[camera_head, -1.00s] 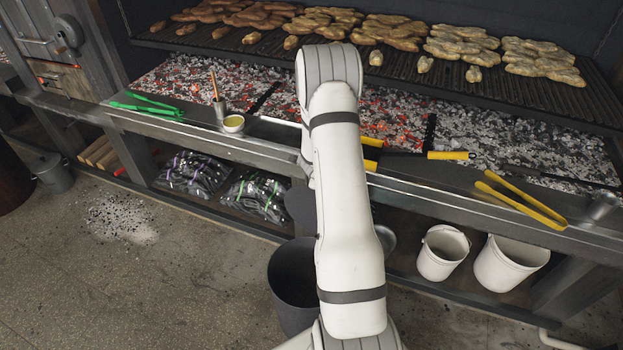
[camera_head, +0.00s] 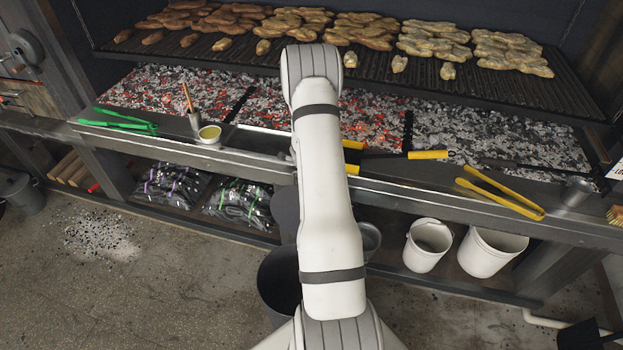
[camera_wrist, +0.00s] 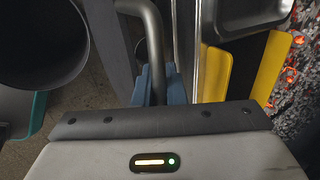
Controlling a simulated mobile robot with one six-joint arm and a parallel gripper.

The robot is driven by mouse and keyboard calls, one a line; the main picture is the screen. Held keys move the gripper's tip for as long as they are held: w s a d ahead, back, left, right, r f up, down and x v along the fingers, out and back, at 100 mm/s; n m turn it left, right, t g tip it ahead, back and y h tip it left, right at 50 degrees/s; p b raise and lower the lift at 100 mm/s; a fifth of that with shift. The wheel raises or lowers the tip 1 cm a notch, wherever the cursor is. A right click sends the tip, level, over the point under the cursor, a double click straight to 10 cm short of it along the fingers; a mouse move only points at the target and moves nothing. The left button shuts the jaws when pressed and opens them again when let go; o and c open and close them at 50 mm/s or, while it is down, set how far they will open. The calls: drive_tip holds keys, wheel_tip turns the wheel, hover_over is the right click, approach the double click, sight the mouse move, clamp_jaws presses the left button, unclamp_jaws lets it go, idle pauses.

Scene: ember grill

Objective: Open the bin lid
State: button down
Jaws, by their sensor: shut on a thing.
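In the wrist view my gripper (camera_wrist: 158,86), with blue fingers, is shut on a grey bent-tube handle (camera_wrist: 154,30). A dark slate panel (camera_wrist: 108,40), seen nearly edge-on beside the handle, looks like the bin lid. The dark round bin (camera_wrist: 40,45) is at the upper left, its mouth uncovered. In the head view the bin (camera_head: 276,282) stands on the floor, partly hidden by my arm. A dark shape (camera_head: 286,212) rises behind it, apparently the lid standing up. My arm hides the gripper and handle in this view.
The grill's front ledge (camera_head: 400,190) runs just beyond the bin. A yellow-handled tool (camera_head: 430,154) and yellow tongs (camera_head: 500,195) lie on it. White buckets (camera_head: 427,245) and charcoal bags (camera_head: 240,203) sit on the shelf below.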

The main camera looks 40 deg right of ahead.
drive_tip(key=c, duration=1.5)
unclamp_jaws()
drive_tip(key=shift+s+d+f, duration=0.1)
drive_tip(key=shift+s+f, duration=0.1)
drive_tip(key=shift+f, duration=0.1)
drive_tip(key=shift+w+r, duration=0.1)
drive_tip(key=shift+r, duration=0.05)
drive_tip(key=v, duration=0.7)
drive_tip(key=shift+r+p, duration=0.3)
